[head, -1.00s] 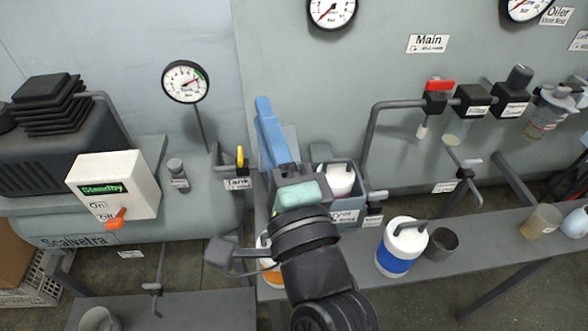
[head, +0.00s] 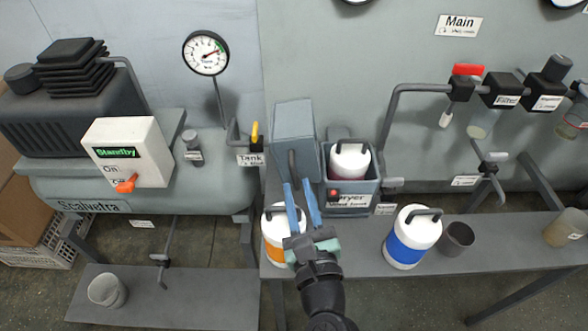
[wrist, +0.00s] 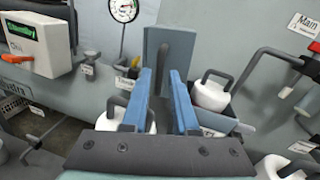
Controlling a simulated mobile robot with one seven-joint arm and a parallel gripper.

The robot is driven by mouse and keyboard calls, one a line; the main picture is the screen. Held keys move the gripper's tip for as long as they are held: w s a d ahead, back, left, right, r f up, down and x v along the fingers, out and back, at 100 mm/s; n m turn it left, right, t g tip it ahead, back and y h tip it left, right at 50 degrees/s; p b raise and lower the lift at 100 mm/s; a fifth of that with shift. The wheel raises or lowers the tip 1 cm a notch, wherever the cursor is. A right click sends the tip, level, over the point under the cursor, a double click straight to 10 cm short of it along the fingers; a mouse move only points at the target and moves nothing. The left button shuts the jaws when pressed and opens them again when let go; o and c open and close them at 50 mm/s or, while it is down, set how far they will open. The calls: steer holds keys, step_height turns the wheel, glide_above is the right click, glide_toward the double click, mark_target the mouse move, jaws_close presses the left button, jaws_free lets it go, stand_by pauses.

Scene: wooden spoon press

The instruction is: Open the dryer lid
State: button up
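The dryer (head: 352,202) is a blue-grey box on the bench, labelled Dryer. Its lid (head: 294,122) is a grey-blue panel standing up at the box's left side, clear of the opening. A dark handle (head: 293,168) is on the lid's face. My gripper (head: 300,182) is in front of the lid, its two blue fingers apart. In the wrist view, the lid (wrist: 159,40) stands straight ahead and its handle (wrist: 171,66) shows between the open fingers (wrist: 160,74). I cannot tell whether either finger touches the handle.
A white canister (head: 350,160) sits inside the dryer. An orange-banded jug (head: 274,222) stands just left of my gripper, and a blue-banded jug (head: 411,237) and dark cup (head: 458,238) to the right. Pipes and valves line the wall.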

mark_target(294, 177)
steer(key=shift+w+a, duration=0.25)
steer(key=shift+w, duration=0.95)
steer(key=shift+w+a, duration=0.2)
steer(key=shift+w, duration=0.95)
jaws_close()
